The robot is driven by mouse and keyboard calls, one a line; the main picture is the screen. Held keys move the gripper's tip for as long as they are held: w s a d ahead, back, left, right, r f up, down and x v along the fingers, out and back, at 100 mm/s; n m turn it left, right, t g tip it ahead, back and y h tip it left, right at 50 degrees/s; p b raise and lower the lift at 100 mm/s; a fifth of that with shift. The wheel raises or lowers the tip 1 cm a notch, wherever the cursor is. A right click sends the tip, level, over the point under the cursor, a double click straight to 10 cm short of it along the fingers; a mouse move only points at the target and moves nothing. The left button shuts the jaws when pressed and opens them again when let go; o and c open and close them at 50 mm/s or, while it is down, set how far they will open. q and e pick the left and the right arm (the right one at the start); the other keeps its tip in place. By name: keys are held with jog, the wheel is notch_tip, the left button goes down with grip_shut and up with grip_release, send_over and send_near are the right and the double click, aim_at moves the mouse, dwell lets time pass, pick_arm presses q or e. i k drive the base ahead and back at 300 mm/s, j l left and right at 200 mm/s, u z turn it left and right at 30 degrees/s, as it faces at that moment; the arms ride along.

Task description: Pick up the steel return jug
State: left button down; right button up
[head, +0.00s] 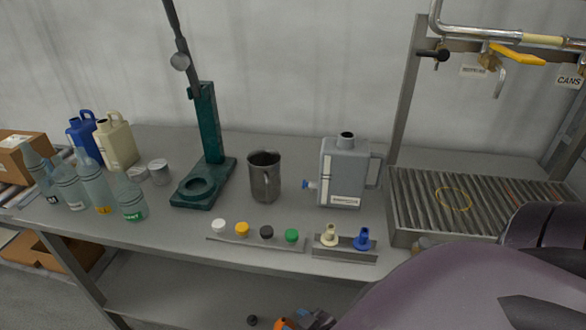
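The steel jug (264,184) stands upright on the grey bench, between the green stand and the grey jerrycan. Its open top faces up, and its handle appears to be on the side facing me. Nothing is touching it. A large purple-grey part of my own arm covers the lower right of the head view.
A green stand (210,130) is left of the jug; a grey jerrycan (343,176) is to its right. Coloured caps (266,232) and two nozzles (362,238) line the front edge. Bottles (130,199) stand at left, a ribbed drain tray (480,200) at right.

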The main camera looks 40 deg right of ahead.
aim_at(265, 164)
jog(key=i+j+z, duration=0.2)
jog(key=z, duration=0.3)
jog(key=i+j+z, duration=0.15)
jog(key=j+z, duration=0.2)
jog(key=z, duration=0.15)
